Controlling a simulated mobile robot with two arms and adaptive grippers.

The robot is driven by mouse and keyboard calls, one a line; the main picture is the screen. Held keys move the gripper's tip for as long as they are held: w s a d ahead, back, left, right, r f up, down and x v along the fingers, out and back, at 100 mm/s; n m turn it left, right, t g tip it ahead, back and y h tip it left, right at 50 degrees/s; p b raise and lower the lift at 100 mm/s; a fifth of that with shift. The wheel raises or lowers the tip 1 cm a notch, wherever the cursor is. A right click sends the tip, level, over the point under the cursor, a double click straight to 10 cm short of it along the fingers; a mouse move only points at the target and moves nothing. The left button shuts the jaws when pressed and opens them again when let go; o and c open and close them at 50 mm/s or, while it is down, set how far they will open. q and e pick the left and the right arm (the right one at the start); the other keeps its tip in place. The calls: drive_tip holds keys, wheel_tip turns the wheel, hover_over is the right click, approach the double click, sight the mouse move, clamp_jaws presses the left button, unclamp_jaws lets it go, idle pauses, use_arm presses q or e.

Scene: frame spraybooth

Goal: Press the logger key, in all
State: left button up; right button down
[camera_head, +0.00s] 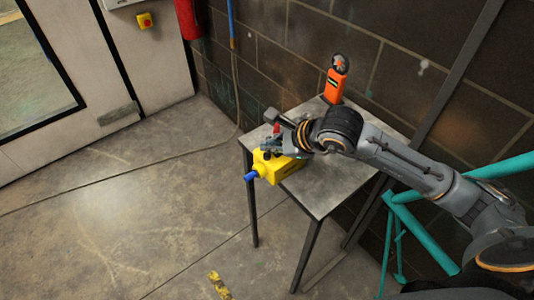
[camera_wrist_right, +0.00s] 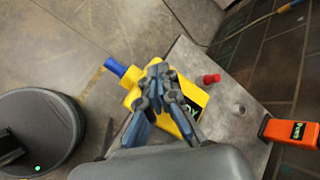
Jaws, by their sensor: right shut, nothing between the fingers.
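A yellow body with a blue end (camera_head: 278,167) lies near the front left edge of the small table (camera_head: 325,190). In the right wrist view the yellow body (camera_wrist_right: 197,97) has a dark patch with green marks, partly hidden by my fingers. My right gripper (camera_head: 270,145) is shut and empty over it; its fingertips (camera_wrist_right: 158,70) overlap it in the right wrist view. I cannot tell whether they touch. No logger key can be made out.
A small red cylinder (camera_wrist_right: 211,79) stands on the table beside the yellow body. A block wall (camera_head: 400,60) is close behind. Teal tubing (camera_head: 425,235) stands at the right. A cable (camera_head: 130,168) crosses the floor. Open floor lies left of the table.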

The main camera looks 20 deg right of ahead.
idle(0.3)
idle(0.5)
drive_tip(key=shift+f, duration=0.1)
drive_tip(key=shift+f+b, duration=0.35)
drive_tip(key=shift+b, duration=0.4)
drive_tip(key=shift+f+b, duration=0.55)
drive_tip(key=shift+b, duration=0.2)
idle(0.5)
drive_tip(key=shift+r, duration=0.1)
drive_tip(key=shift+r+p, duration=0.35)
drive_tip(key=shift+r, duration=0.5)
drive_tip(key=shift+r, duration=0.15)
